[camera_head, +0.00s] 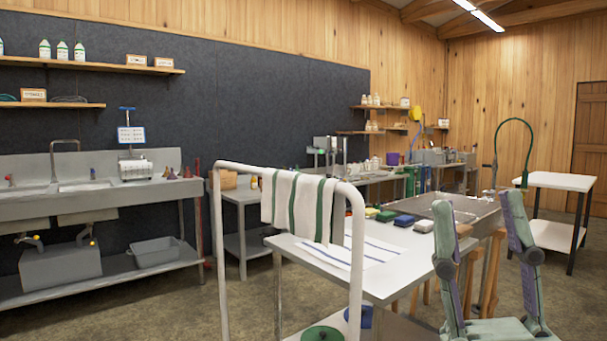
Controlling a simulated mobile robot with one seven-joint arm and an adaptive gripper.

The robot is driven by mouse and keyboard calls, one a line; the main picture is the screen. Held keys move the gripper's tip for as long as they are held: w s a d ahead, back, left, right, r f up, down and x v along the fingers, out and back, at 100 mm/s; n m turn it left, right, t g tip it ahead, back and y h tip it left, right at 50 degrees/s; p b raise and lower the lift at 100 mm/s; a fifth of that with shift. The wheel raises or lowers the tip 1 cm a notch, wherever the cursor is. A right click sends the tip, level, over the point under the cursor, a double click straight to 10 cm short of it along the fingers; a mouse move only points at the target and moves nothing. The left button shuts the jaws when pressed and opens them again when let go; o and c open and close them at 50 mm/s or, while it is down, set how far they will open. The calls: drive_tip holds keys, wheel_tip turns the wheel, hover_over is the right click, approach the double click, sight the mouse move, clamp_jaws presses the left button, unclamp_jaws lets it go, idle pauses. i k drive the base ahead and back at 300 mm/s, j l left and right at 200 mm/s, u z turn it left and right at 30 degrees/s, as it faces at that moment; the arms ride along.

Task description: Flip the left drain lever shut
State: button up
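A steel double-basin sink (145,192) stands against the dark wall at far left. Drain fittings show below its basins. The left drain (28,239) has a small yellow-orange end that appears to be its lever; whether it is open or shut is too small to tell. The right drain (86,232) has a similar yellow end. My gripper (478,205) is at the lower right, pointing up, its two green-grey fingers spread wide apart with nothing held between them. It is far from the sink, with the towel rail and table lying between.
A white rail cart (223,255) with a striped towel (300,207) stands close in front. A table (285,243) with coloured sponges is beside it. A grey tub (155,251) and a grey box (60,266) sit on the sink's lower shelf. Floor before the sink is clear.

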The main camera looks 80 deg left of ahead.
sight(17, 240)
drive_tip(key=u, duration=3.5)
